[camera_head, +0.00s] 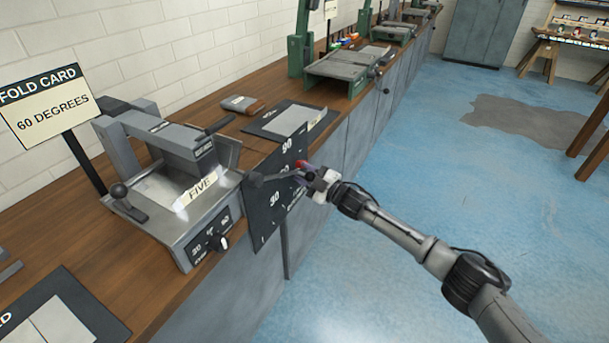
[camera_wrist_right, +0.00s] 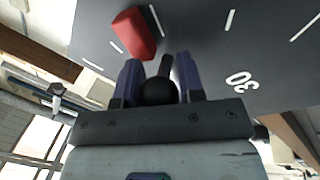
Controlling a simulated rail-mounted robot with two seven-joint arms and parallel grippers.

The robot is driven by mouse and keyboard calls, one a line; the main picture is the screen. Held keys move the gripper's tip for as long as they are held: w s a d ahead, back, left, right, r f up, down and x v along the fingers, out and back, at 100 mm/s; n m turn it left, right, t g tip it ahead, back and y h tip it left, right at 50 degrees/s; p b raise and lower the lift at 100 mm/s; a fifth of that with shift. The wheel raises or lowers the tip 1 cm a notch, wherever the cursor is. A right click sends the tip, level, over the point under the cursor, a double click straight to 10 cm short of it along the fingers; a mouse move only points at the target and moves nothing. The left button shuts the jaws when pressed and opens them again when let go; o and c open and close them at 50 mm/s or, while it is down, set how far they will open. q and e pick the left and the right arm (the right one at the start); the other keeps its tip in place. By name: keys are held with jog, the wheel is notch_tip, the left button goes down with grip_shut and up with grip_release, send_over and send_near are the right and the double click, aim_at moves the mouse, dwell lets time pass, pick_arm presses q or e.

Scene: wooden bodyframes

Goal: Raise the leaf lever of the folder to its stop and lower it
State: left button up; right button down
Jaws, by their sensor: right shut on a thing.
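The folder (camera_head: 185,180), a grey metal machine, stands on the wooden bench at the left in the head view. Its leaf lever (camera_head: 272,178) reaches right in front of a dark angle plate (camera_head: 268,215) marked 30 and 90. My right gripper (camera_head: 312,174) is at the lever's outer end, beside the plate. In the right wrist view my right gripper (camera_wrist_right: 158,85) is shut around the lever's black ball knob (camera_wrist_right: 158,92). A red block (camera_wrist_right: 133,33), seemingly the stop, sits on the plate close to the rod, with a visible gap. My left gripper is not in view.
A "FOLD CARD 60 DEGREES" sign (camera_head: 50,106) stands left of the folder. A dark mat (camera_head: 290,121) and a green machine (camera_head: 345,70) are further along the bench. The blue floor (camera_head: 430,150) right of the bench is open.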

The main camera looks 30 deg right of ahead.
jog(key=shift+r, duration=0.45)
jog(key=c, duration=0.9)
grip_release()
jog(key=shift+d, duration=0.1)
jog(key=shift+o, duration=0.6)
jog(key=shift+w+f, duration=0.1)
jog(key=shift+f, duration=0.1)
jog(key=p+v, duration=0.5)
jog(key=v, duration=0.8)
jog(key=shift+s+f, duration=0.15)
jog(key=shift+s, duration=0.15)
jog(key=shift+d+f, duration=0.1)
jog(key=shift+d, duration=0.05)
